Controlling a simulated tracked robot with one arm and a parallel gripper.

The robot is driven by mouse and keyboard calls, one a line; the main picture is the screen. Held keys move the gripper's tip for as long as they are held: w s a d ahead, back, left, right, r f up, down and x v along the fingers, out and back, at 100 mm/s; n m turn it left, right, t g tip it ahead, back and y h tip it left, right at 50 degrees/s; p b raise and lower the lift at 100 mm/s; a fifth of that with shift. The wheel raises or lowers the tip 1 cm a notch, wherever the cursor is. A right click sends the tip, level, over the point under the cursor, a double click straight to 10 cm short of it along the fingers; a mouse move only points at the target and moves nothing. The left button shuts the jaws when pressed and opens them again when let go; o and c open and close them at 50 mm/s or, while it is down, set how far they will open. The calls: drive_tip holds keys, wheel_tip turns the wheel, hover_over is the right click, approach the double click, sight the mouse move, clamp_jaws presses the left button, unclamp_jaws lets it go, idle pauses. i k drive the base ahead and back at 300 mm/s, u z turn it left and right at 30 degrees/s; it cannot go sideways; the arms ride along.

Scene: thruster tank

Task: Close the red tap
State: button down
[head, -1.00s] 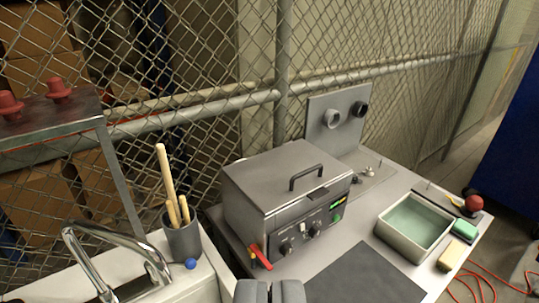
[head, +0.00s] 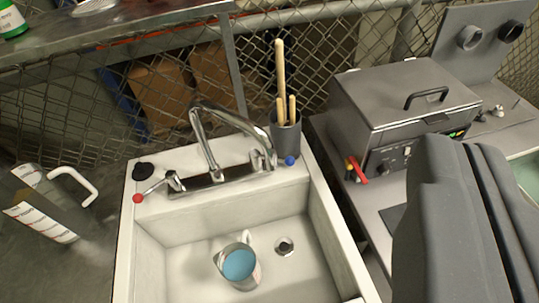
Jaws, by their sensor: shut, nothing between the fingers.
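The sink tap (head: 215,145) is a chrome mixer with a curved spout at the back of the white sink. Its left lever ends in a red ball (head: 138,198) and points out to the left. The other handle ends in a blue ball (head: 290,160) near the grey cup. A separate small red lever (head: 357,169) with a yellow part sits on the front left of the grey tank (head: 405,95). My gripper (head: 468,155) is shut and empty, large at the right, in front of the tank's bench and apart from both. No running water is clear.
A grey cup (head: 285,138) holds wooden sticks behind the sink. A mesh fence and metal shelf are behind.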

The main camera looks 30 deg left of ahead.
sight(171, 176)
drive_tip(key=u, duration=1)
drive_tip(key=k, duration=0.45)
drive_tip(key=u, duration=0.25)
drive_tip(key=i, duration=0.45)
drive_tip(key=z, duration=0.1)
